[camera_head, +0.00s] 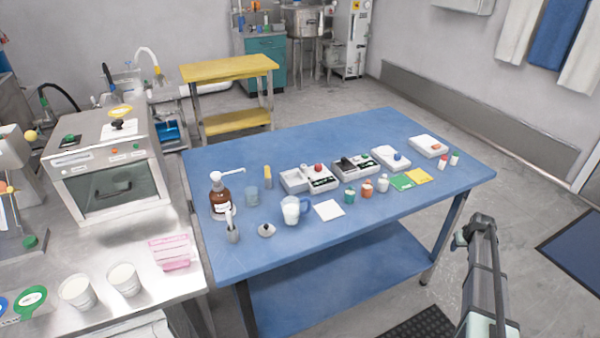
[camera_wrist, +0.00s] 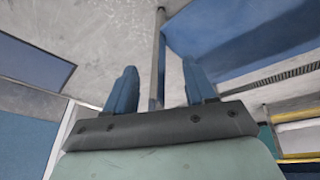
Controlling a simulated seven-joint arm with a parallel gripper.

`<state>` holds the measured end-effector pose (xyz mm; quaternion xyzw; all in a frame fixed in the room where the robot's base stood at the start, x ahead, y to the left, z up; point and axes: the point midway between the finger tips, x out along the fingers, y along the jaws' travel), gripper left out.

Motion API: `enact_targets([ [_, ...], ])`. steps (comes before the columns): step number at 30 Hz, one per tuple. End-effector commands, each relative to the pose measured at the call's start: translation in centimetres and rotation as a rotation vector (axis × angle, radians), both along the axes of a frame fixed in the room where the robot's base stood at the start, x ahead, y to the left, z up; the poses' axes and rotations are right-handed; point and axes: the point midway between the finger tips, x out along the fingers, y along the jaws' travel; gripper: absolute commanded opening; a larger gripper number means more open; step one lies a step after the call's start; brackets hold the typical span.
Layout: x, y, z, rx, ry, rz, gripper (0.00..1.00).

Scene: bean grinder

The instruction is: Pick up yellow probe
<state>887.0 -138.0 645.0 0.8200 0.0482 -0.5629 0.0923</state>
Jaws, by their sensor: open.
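A slim yellow piece, which looks like the yellow probe (camera_head: 268,177), stands upright on the blue table (camera_head: 350,250), between a translucent blue cup and a grey-white device. In the wrist view my gripper (camera_wrist: 160,88) is open and empty, its two blue fingers wide apart. A metal table leg shows in the gap beyond them. The probe is not visible in the wrist view. In the head view my arm is at the lower right, off the table's right side and well away from the probe; the fingers cannot be made out there.
A brown pump bottle (camera_head: 221,197), the blue cup (camera_head: 251,196), a white-filled jug (camera_head: 292,211) and a grey device with a red knob (camera_head: 309,178) stand around the probe. More devices and small jars occupy the right half. The table's front right is clear.

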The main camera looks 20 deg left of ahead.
Motion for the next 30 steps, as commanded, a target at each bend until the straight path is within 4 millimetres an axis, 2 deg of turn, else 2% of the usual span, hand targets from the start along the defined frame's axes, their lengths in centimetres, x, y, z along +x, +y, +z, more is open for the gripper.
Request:
enact_targets([
  [1,2.7,-1.1,2.3,-0.009,-0.037,0.004,0.55],
  [6,8.8,-4.0,9.8,-0.048,-0.151,0.025,0.55],
  [12,14.2,-5.9,18.3,-0.087,-0.255,0.049,0.55],
  [17,17.3,-5.1,23.9,-0.101,-0.305,0.072,0.55],
  [20,19.0,-2.4,27.2,-0.095,-0.317,0.095,0.55],
  [21,19.6,-0.6,28.3,-0.088,-0.315,0.106,0.55],
  [23,19.9,2.3,29.3,-0.073,-0.302,0.121,0.55],
  [26,20.0,7.5,30.2,-0.046,-0.268,0.145,0.55],
  [30,19.2,15.8,31.0,-0.008,-0.205,0.177,0.55],
])
